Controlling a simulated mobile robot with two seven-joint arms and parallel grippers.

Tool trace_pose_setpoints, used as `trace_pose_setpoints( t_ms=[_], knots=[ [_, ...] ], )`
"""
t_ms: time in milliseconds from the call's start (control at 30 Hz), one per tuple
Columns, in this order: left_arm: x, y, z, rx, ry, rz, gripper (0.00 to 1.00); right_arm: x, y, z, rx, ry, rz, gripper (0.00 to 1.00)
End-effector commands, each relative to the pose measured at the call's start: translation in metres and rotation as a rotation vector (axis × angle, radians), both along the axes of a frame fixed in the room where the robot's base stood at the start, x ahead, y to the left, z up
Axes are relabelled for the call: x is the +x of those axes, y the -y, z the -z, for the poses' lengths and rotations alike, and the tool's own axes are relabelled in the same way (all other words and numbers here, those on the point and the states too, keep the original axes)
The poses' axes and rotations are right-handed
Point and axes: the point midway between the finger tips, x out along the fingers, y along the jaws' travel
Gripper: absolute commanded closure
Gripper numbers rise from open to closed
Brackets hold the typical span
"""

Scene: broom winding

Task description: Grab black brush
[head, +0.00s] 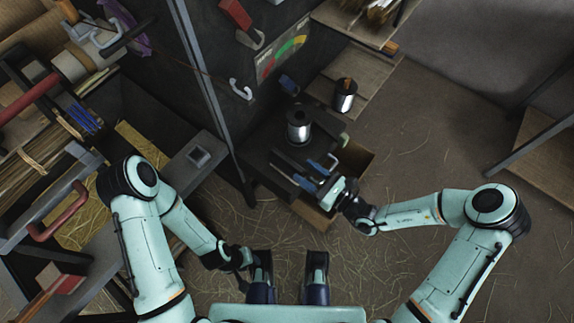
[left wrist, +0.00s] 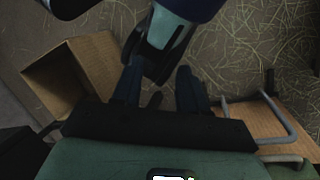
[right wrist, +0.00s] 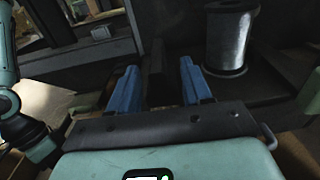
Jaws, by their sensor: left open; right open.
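My right gripper (head: 312,176) is over the dark work table (head: 262,147), its blue fingers apart. In the right wrist view, a narrow dark piece (right wrist: 156,78) stands between the open fingers (right wrist: 160,72); it may be the black brush, but I cannot tell. No contact with the fingers is clear. In the head view, dark bars (head: 289,160) lie on the table just left of this gripper, too dark to identify. My left gripper (head: 243,262) is low beside my body; in the left wrist view its fingers (left wrist: 160,88) are open with nothing held.
A metal spool (head: 299,128) stands on the table behind my right gripper, and a metal can (head: 345,96) farther back. A dark post (head: 205,75) rises left of the table. A cluttered rack (head: 45,150) is at the left. The straw-strewn floor (head: 430,140) at right is open.

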Motion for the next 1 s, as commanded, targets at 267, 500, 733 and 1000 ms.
trace_pose_setpoints(
  t_ms=[267, 500, 733, 1000],
  knots=[
    [0.007, -0.003, 0.006, 0.008, 0.018, -0.008, 0.57, 0.013, -0.020, 0.001, 0.001, -0.001, -0.002, 0.51],
    [0.020, -0.009, 0.017, 0.025, 0.053, -0.023, 0.57, 0.033, -0.049, 0.002, 0.000, 0.000, -0.002, 0.51],
    [0.023, -0.011, 0.019, 0.029, 0.062, -0.027, 0.57, 0.039, -0.056, 0.000, -0.001, -0.001, -0.001, 0.51],
    [0.023, -0.011, 0.018, 0.029, 0.061, -0.026, 0.57, 0.039, -0.055, 0.000, -0.001, -0.001, -0.002, 1.00]
  ],
)
